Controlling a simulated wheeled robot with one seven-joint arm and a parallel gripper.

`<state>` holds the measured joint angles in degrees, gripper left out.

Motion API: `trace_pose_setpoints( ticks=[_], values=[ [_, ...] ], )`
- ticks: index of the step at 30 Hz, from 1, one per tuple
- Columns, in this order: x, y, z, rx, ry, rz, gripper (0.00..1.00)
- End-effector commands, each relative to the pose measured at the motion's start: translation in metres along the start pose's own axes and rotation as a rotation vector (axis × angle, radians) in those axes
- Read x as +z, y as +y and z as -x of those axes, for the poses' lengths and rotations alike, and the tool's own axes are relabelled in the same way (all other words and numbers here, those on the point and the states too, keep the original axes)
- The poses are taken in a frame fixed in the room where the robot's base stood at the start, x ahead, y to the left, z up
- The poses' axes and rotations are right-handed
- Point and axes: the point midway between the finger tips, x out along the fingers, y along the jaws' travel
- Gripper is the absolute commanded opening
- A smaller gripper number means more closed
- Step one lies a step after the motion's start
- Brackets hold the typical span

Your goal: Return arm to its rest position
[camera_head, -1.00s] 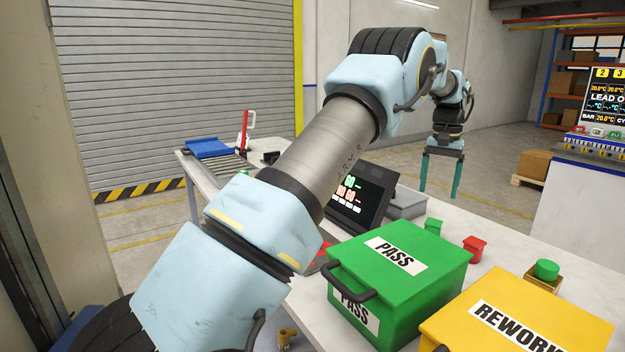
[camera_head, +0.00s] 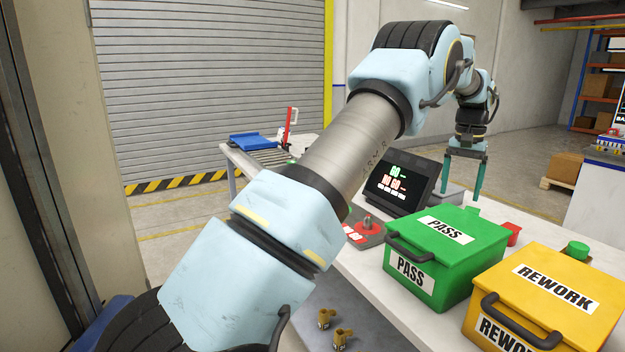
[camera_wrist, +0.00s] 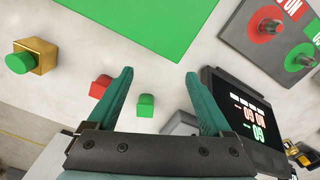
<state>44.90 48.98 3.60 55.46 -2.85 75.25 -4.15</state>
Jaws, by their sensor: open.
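My gripper (camera_head: 465,172) is open and empty, with its two teal fingers pointing down above the far side of the table (camera_head: 372,275). In the wrist view my gripper (camera_wrist: 160,98) shows its fingers spread apart, with a small green block (camera_wrist: 146,106) seen beyond and between them, not held. My arm reaches from the lower left across the head view, bent over at the top. In the head view the fingers stand behind the green PASS box (camera_head: 446,262).
A yellow REWORK box (camera_head: 540,290) stands right of the PASS box. A dark screen (camera_head: 403,183) and a grey panel with a red button (camera_head: 366,228) stand to its left. A red block (camera_head: 513,234) and a green button (camera_head: 578,249) sit behind the boxes. Two brass fittings (camera_head: 325,318) lie below the table edge.

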Motion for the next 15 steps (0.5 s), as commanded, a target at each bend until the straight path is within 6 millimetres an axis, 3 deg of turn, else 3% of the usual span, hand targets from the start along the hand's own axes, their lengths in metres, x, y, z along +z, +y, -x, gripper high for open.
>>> trace_pose_setpoints(
  ticks=[8, 15],
  values=[
    [0.013, -0.031, -0.001, 0.002, 0.004, 0.041, 0.84],
    [0.036, -0.075, -0.001, 0.004, 0.017, 0.101, 0.84]
  ],
)
